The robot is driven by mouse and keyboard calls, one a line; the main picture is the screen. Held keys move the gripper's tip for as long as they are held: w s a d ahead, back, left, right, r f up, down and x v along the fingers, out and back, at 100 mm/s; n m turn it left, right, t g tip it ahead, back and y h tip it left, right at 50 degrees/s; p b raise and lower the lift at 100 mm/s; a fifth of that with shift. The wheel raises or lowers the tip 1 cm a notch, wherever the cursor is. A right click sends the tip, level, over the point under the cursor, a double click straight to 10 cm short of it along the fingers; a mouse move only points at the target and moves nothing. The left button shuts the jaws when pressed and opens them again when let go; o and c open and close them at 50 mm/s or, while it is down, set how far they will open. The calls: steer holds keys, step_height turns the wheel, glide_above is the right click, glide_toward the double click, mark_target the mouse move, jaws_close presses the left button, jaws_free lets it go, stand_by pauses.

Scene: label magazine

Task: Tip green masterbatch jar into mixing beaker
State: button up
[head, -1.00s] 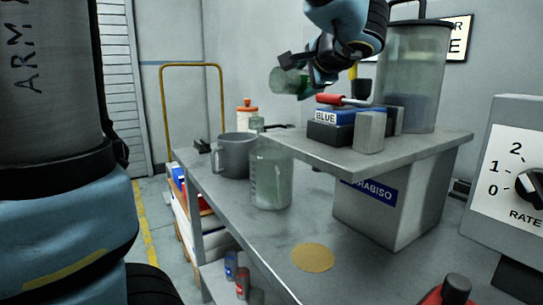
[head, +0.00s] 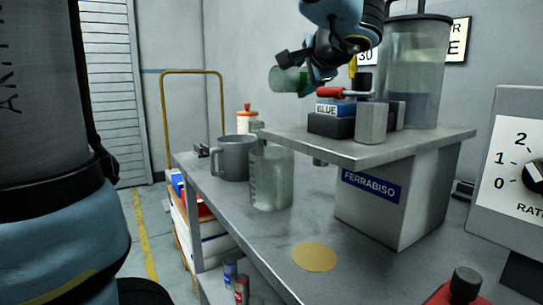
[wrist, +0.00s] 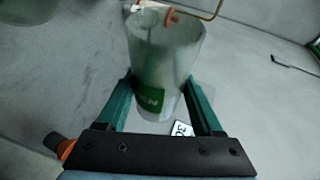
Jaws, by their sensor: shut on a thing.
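The green masterbatch jar (head: 284,79) is a translucent cup with a green label, held in the air and lying nearly on its side, its wide end to the left. In the wrist view the jar (wrist: 165,55) stands between my fingers, part of its label showing. My gripper (wrist: 160,88) is shut on it; in the head view my gripper (head: 307,79) is at the jar's right end. The clear mixing beaker (head: 271,180) stands upright on the bench, well below and slightly left of the jar. Whether the jar holds anything is unclear.
A grey jug (head: 235,158) stands just left of the beaker. A raised shelf (head: 400,150) to the right carries a box marked BLUE (head: 335,108), a small grey cup (head: 371,123) and a tall clear hopper (head: 415,75). A tan disc (head: 314,257) lies on the open bench front.

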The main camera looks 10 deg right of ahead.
steer(key=shift+s+a+r+n+t+h+b, duration=0.15)
steer(key=shift+r+n+t+h+b, duration=0.15)
steer(key=shift+b, duration=1.2)
steer(key=shift+s+a+r+n+t+h+b, duration=0.1)
steer(key=shift+r+n+t+b, duration=0.2)
steer(key=shift+b, duration=1.15)
